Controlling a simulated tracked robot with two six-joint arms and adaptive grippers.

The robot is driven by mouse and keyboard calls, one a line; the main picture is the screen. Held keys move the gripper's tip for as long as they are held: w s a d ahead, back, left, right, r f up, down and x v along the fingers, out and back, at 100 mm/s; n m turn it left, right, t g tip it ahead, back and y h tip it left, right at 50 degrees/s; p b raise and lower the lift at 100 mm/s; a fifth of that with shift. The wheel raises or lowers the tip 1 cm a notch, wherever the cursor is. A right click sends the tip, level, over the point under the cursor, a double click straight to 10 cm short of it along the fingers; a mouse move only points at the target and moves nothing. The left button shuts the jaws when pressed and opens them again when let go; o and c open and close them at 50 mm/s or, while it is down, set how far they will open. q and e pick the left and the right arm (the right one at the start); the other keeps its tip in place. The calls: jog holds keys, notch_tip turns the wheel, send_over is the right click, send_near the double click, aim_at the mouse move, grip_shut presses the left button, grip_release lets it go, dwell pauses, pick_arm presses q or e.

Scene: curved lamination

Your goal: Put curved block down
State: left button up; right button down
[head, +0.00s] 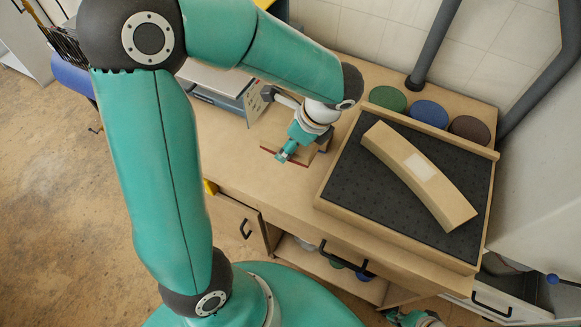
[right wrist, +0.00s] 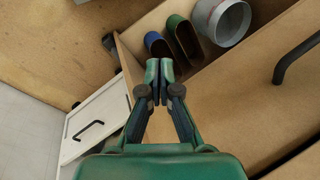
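The curved block (head: 445,197) is a pale wooden arc with a white patch at its middle. It lies diagonally across a dark dotted board (head: 350,178) with a wooden rim, on the bench at right. No gripper touches it. My left gripper (head: 285,156) points down over the bench, left of the board and apart from it; its finger gap is unclear. My right gripper (head: 408,316) is low at the bottom edge of the head view, in front of the bench. In the right wrist view its fingertips (right wrist: 159,70) are together with nothing between them.
Green (head: 388,98), blue (head: 429,113) and brown (head: 469,129) discs stand behind the board. A grey box (head: 205,85) is at the bench's left. A dark drawer handle (head: 345,262) juts from the bench front.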

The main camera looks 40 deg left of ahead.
aim_at(287, 172)
pick_arm(q)
notch_tip(287, 172, down, 11)
jog(key=shift+r+b, duration=0.2)
jog(key=shift+b, duration=0.4)
jog(key=shift+f, duration=0.1)
jog(key=shift+s+f+b, duration=0.1)
jog(key=shift+f+b, duration=0.15)
jog(key=shift+b, duration=0.2)
jog(key=o, duration=0.9)
jog(key=shift+c, duration=0.2)
jog(key=o, duration=0.4)
jog(key=shift+f, duration=0.1)
jog(key=shift+c, duration=0.2)
jog(key=shift+r, duration=0.2)
